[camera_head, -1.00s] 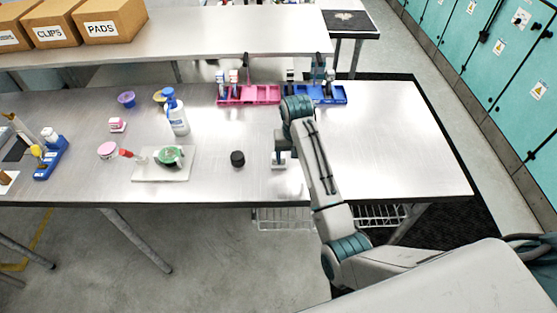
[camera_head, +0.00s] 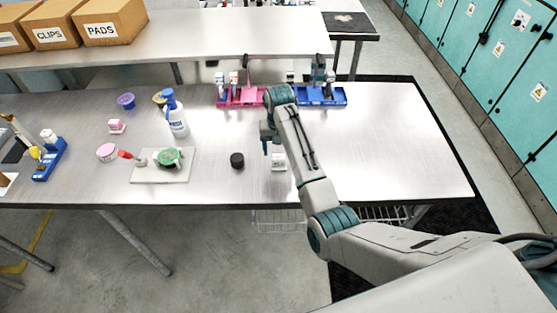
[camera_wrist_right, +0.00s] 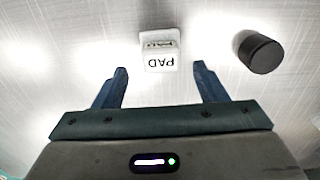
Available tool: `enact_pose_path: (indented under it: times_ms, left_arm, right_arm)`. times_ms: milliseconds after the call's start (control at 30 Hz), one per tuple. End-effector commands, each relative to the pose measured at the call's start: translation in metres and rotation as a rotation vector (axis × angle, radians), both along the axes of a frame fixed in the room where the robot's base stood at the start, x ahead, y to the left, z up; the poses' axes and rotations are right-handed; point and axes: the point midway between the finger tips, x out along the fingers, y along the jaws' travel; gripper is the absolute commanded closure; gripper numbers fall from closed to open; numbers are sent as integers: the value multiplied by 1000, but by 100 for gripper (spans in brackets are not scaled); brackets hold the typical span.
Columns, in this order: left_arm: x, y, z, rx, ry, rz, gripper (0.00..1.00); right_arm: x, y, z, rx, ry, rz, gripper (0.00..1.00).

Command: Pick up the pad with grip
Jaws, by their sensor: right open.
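The pad (camera_head: 278,163) is a small white block lying on the metal table. In the right wrist view the pad (camera_wrist_right: 159,52) shows the word PAD upside down and lies just beyond the gap between my fingertips. My right gripper (camera_wrist_right: 160,72) is open and empty, with one blue finger on each side. In the head view my right gripper (camera_head: 265,150) hangs above the table, a little left of the pad. My left gripper is not in view.
A black round cap (camera_head: 237,160) stands left of the pad; it also shows in the wrist view (camera_wrist_right: 260,53). A white board (camera_head: 150,175) with a green-topped item lies further left. Pink (camera_head: 240,98) and blue (camera_head: 335,97) trays stand behind. The table's right side is clear.

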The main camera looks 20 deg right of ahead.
Motion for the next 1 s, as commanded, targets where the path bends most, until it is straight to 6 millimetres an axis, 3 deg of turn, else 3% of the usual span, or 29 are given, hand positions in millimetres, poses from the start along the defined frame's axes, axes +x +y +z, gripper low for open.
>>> enact_pose_path:
  times_ms: [33, 133, 300, 533, 567, 767, 1000]
  left_arm:
    - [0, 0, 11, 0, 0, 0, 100]
    - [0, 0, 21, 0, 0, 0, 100]
    - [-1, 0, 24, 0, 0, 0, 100]
    - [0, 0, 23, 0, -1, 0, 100]
    - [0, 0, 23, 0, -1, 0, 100]
    - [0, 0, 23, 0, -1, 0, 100]
    - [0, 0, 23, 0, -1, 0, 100]
  right_arm:
    - [0, 0, -2, -1, 5, 0, 35]
    - [1, 1, -16, -1, 5, 0, 35]
    - [2, 1, -37, 0, 2, 0, 35]
    - [2, 1, -40, 0, 1, 0, 35]
    - [2, 1, -40, 0, 1, 0, 36]
    - [2, 1, -40, 0, 1, 0, 76]
    - [2, 1, -39, 0, 0, 0, 76]
